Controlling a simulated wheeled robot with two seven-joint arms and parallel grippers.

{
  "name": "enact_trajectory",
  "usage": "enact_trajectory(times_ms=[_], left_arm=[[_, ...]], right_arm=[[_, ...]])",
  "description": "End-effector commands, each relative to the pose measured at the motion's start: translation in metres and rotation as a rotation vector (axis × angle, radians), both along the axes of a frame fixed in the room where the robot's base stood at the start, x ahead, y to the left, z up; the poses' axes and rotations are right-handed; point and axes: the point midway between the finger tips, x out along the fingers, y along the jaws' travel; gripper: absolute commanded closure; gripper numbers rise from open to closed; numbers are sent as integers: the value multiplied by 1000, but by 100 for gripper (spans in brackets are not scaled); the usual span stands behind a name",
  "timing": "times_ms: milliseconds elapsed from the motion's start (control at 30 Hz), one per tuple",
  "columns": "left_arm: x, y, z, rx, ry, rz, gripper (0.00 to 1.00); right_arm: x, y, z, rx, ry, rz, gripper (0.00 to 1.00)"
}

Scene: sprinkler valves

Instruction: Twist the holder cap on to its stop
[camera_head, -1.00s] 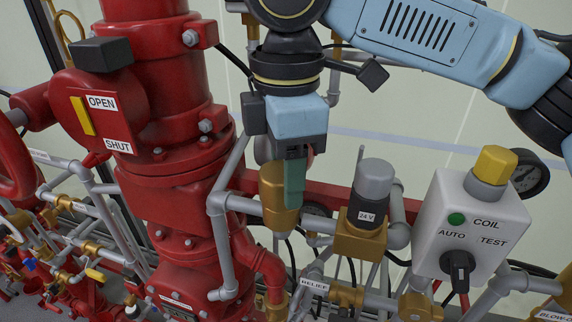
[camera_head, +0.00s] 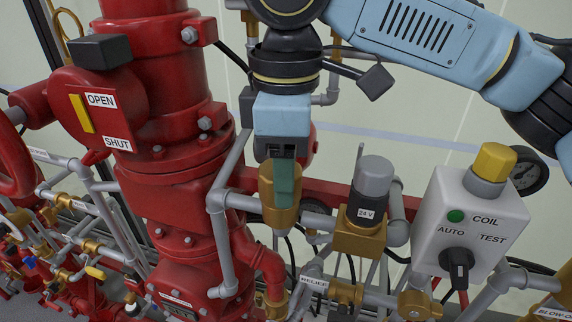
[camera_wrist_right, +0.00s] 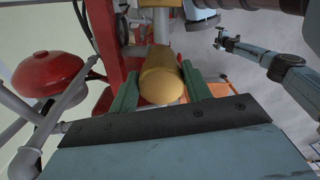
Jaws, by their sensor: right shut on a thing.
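The holder cap is a brass-coloured cylinder (camera_head: 266,212) on the pipework in the middle of the head view. In the right wrist view the cap (camera_wrist_right: 163,86) sits between two green fingers. My right gripper (camera_head: 284,185) comes down from above and is shut around the cap; it also shows in the right wrist view (camera_wrist_right: 160,74). One finger hides part of the cap in the head view. My left gripper (camera_wrist_right: 227,40) is small at the upper right of the right wrist view, away from the cap. Its jaw state is unclear.
A red valve column (camera_head: 175,190) stands close on the left, with a grey pipe (camera_head: 222,240) beside it. A red round part (camera_wrist_right: 48,74) shows in the wrist view.

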Motion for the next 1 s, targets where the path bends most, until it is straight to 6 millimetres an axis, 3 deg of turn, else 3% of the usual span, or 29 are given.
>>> enact_trajectory(times_ms=[300, 667, 1000], left_arm=[[0, 0, 0, 0, 1, 0, 0], [0, 0, 0, 0, 1, 0, 0], [0, 0, 0, 0, 1, 0, 0]], right_arm=[[-1, 0, 1, 3, -3, -254, 88], [-2, 1, 2, 3, -3, -294, 88], [-3, 2, 2, 5, -4, -555, 88]])
